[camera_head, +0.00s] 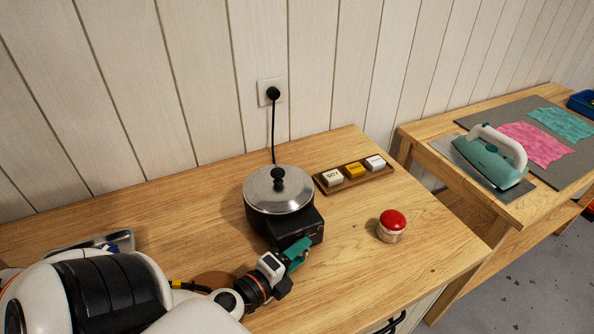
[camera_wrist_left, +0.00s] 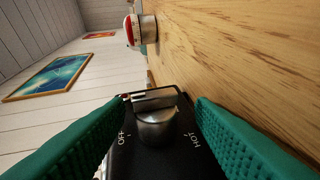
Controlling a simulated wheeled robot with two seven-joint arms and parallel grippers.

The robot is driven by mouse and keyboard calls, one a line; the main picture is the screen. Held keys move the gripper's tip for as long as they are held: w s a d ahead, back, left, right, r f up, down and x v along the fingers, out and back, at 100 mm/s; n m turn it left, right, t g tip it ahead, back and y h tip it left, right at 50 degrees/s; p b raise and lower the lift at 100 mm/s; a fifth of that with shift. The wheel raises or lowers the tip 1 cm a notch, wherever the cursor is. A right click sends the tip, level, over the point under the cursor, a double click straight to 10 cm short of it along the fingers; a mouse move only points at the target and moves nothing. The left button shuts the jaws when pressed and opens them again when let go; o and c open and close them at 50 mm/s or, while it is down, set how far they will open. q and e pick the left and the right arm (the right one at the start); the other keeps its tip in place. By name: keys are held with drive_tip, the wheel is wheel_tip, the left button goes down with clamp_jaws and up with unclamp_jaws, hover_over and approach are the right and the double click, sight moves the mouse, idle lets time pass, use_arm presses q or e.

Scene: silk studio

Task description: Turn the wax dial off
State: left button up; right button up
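The wax dial (camera_wrist_left: 156,124) is a silver knob on the black front box (camera_head: 298,228) of the wax pot (camera_head: 279,191), which has a metal lid with a black knob. In the left wrist view, OFF is printed left of the dial and HOT right of it. Which mark the dial points to is unclear. My left gripper (camera_head: 299,252) is at the front of the box. In the wrist view its green fingers (camera_wrist_left: 158,130) stand apart on either side of the dial, with gaps showing. The head view hides the dial. My right gripper is not in view.
The pot's cord runs to a wall socket (camera_head: 271,92). A teal iron (camera_head: 490,157) stands on the right table. The tabletop right of the pot is mostly clear.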

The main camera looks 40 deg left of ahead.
use_arm(q)
drive_tip(key=shift+r, duration=0.1)
drive_tip(key=b+v, duration=0.1)
drive_tip(key=v, duration=0.2)
drive_tip(key=b+v, duration=0.1)
drive_tip(key=v, duration=0.3)
drive_tip(key=shift+f, duration=0.25)
drive_tip(key=v, duration=0.2)
drive_tip(key=shift+s+r, duration=0.2)
drive_tip(key=shift+s, duration=0.15)
drive_tip(key=s+r+p, duration=0.1)
drive_tip(key=p, duration=0.2)
drive_tip(key=shift+s, duration=0.15)
drive_tip(key=shift+s+f+p, duration=0.1)
drive_tip(key=shift+s+p, duration=0.25)
drive_tip(key=shift+p, duration=0.15)
drive_tip(key=shift+s+f, duration=0.1)
